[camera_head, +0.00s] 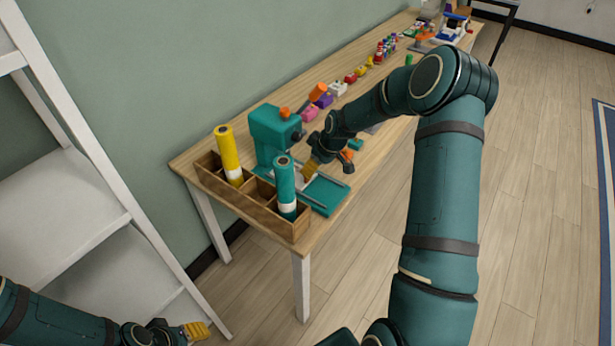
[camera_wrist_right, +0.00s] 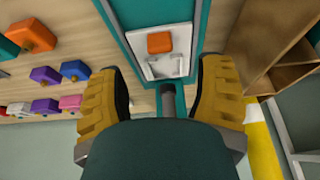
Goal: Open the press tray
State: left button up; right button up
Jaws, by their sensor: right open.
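The teal press (camera_head: 270,140) stands on the wooden table, with a teal tray or base plate (camera_head: 328,194) edged by grey rails in front of it. The right wrist view shows a white plate with an orange block (camera_wrist_right: 160,42) inside a teal frame (camera_wrist_right: 120,15). My right gripper (camera_head: 328,168) is over the area in front of the press. In its wrist view the yellow fingers (camera_wrist_right: 163,100) are apart, with a dark rod between them; contact is unclear. My left gripper (camera_head: 192,331) is low at the left, away from the table, its opening unclear.
A wooden organizer (camera_head: 240,203) beside the press holds a yellow roll (camera_head: 228,152) and a teal roll (camera_head: 285,180). Several coloured pieces (camera_head: 337,88) line the table beyond the press. A white shelf (camera_head: 75,200) stands at left. The floor at right is open.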

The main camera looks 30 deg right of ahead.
jog(key=x, duration=0.7)
jog(key=shift+w+b, duration=0.1)
jog(key=shift+b, duration=0.25)
grip_shut()
